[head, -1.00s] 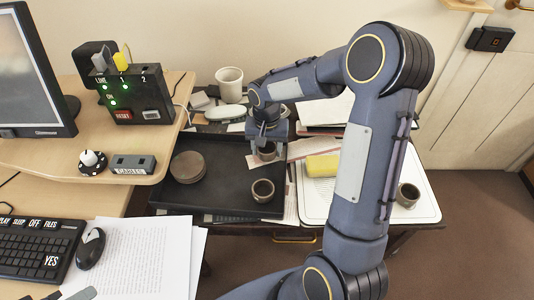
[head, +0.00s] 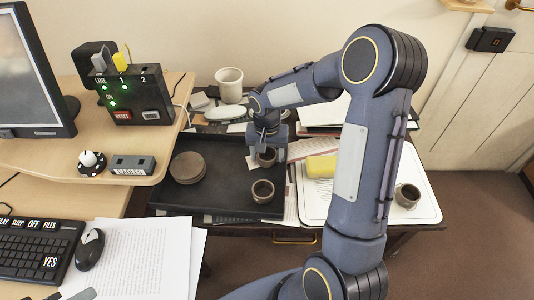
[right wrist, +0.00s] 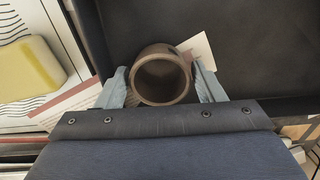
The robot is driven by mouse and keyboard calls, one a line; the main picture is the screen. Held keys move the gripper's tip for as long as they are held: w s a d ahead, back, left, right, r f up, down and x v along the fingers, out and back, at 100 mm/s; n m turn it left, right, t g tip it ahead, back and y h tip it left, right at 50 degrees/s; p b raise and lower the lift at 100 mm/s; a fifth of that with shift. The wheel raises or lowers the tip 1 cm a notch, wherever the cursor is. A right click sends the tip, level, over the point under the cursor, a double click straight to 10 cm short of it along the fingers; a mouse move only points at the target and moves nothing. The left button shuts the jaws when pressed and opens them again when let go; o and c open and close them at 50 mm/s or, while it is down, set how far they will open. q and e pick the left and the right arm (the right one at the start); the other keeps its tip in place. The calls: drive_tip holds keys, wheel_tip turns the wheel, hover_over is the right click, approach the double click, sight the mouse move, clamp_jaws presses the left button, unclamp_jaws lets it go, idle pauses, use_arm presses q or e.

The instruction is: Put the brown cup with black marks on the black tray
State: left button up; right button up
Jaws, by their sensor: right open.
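The black tray (head: 222,205) lies on the low table in the head view. A brown cup (head: 267,158) stands upright at its right side, beneath my right gripper (head: 267,146). In the right wrist view this cup (right wrist: 161,75) sits between the two spread fingers of my right gripper (right wrist: 161,88), its mouth facing the camera. A second brown cup (head: 263,191) stands on the tray nearer the front. A third brownish cup (head: 408,196) stands on the white tray to the right. Black marks cannot be made out clearly on these cups. My left gripper is out of view.
A round brown container (head: 188,167) stands on the black tray's left part. A yellow block (head: 321,166) lies on the white tray (head: 425,211). A white mug (head: 229,85) and papers are behind. The desk edge borders the tray on the left.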

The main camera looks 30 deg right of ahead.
wheel_tip(320, 180, up, 12)
drive_tip(key=p, duration=0.2)
drive_tip(key=s+a+r+n+t+y, duration=0.2)
drive_tip(key=s+a, duration=0.2)
drive_tip(key=s, duration=0.7)
drive_tip(key=s+a+r+n+t+y, duration=0.1)
drive_tip(key=s+a+r+n+t, duration=0.1)
drive_tip(key=s, duration=0.9)
drive_tip(key=shift+a+r+n+t+y, duration=0.4)
drive_tip(key=shift+a+n+t, duration=0.4)
drive_tip(key=shift+a, duration=0.25)
